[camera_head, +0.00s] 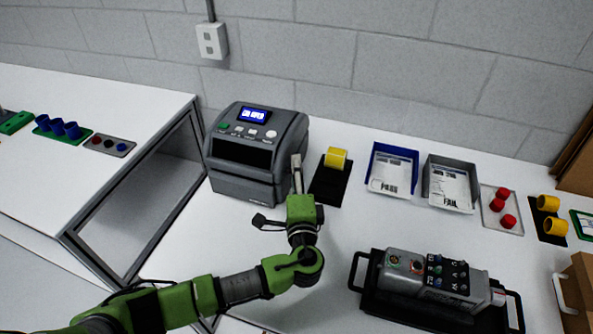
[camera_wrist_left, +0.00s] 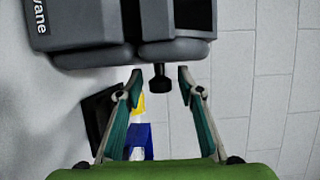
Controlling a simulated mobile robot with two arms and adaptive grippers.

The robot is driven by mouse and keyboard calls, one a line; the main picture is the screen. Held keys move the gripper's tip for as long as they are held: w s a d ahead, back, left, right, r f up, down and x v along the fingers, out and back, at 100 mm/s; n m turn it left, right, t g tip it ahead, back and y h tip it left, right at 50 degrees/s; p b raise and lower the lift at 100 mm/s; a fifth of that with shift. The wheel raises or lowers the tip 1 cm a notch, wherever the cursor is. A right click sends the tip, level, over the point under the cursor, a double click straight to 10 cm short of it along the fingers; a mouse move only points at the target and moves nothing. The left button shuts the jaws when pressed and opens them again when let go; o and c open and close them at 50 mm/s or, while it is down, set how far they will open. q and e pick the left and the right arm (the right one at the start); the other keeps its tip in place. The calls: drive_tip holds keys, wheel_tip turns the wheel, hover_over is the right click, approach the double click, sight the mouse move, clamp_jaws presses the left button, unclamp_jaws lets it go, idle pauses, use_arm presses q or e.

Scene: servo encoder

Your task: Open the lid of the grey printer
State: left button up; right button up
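The grey printer (camera_head: 256,152) stands on the white table against the wall, with a small blue screen and buttons on its sloped top. Its lid looks shut. My left gripper (camera_head: 297,160) is at the printer's right side. In the left wrist view the printer (camera_wrist_left: 92,30) fills the upper left, and a small black knob (camera_wrist_left: 158,80) sticks out from it. My left gripper (camera_wrist_left: 160,74) is open there, with the knob between its fingertips, apart from both. My right gripper is not in view.
Right of the printer are a black mat with a yellow roll (camera_head: 336,159), a blue tray (camera_head: 392,170) and a grey tray (camera_head: 450,183). A device in a black carrier (camera_head: 432,284) stands in front. A second table (camera_head: 90,180) is at left.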

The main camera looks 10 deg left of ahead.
use_arm(q)
clamp_jaws()
drive_tip(key=shift+r+p, duration=0.3)
drive_tip(key=shift+p, duration=0.2)
drive_tip(key=w+r+m+g+p, duration=0.1)
drive_tip(key=w+r+g+p, duration=0.1)
drive_tip(key=r+p, duration=0.3)
drive_tip(key=w+d+r+m+g+p, duration=0.1)
drive_tip(key=w+r+g+p, duration=0.1)
drive_tip(key=r+g+p, duration=0.2)
drive_tip(key=shift+w+r+p, duration=0.35)
drive_tip(key=shift+r+p, duration=0.75)
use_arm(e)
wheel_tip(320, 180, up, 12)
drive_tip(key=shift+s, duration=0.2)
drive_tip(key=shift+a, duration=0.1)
